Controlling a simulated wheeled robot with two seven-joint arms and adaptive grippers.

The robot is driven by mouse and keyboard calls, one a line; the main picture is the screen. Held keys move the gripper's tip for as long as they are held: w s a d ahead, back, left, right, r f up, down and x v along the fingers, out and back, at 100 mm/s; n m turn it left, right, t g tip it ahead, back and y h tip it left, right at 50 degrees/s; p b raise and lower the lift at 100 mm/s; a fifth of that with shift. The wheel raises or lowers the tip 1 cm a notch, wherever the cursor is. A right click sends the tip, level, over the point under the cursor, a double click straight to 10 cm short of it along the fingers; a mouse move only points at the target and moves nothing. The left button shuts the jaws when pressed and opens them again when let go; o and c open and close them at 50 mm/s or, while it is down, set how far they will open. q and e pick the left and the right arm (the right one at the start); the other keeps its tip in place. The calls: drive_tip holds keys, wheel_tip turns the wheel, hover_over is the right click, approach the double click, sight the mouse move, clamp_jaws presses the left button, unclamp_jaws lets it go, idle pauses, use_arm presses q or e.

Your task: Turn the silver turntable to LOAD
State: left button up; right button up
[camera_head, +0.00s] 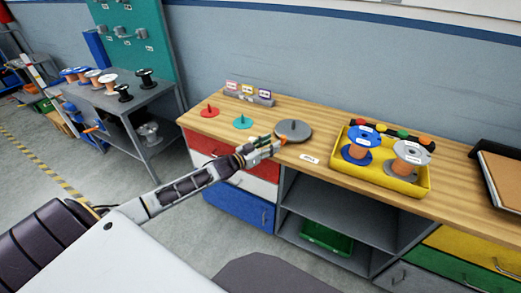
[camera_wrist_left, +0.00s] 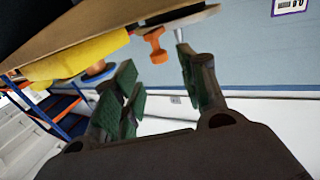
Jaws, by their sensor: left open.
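The silver turntable (camera_head: 293,129) is a grey disc with a small centre peg on the wooden bench. It shows edge-on in the left wrist view (camera_wrist_left: 187,18). My left gripper (camera_head: 272,147) is open at the turntable's near left edge. In the wrist view its fingers (camera_wrist_left: 157,85) are spread, with the orange handle beyond and between them, apparently apart. A small white label (camera_head: 310,159) lies at the bench's front; its text is too small to read.
A yellow tray (camera_head: 375,181) with a blue spool (camera_head: 358,145) and a grey spool (camera_head: 408,158) stands right of the turntable. Red (camera_head: 209,112) and teal (camera_head: 242,122) discs with pegs lie to the left. A label block (camera_head: 249,94) stands behind.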

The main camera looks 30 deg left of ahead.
use_arm(q)
drive_tip(key=shift+v, duration=2.4)
